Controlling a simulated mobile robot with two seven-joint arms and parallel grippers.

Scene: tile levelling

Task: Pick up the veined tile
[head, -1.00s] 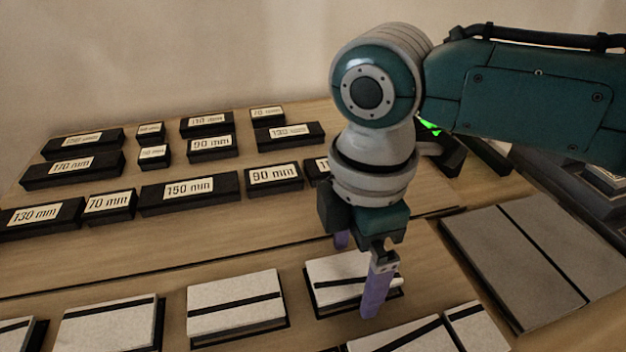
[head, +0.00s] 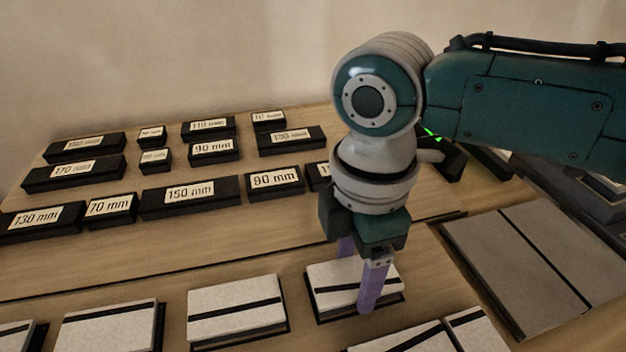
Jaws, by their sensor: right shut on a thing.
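The veined tile (head: 330,277) is a pale tile with a dark stripe across it, on a black base near the bottom middle of the head view. My right gripper (head: 357,285) comes down over it from above. Its purple fingers stand on the far and near sides of the tile and are shut on it. The tile appears to rest on its base. The near finger covers part of the stripe and the right half of the tile. My left gripper is not in view.
Similar striped tiles (head: 236,306) lie to the left, and more (head: 470,330) at the lower right. Black blocks with millimetre labels (head: 190,196) stand in rows behind. A large grey slab with a black line (head: 540,250) lies to the right. Bare wood (head: 180,255) separates blocks and tiles.

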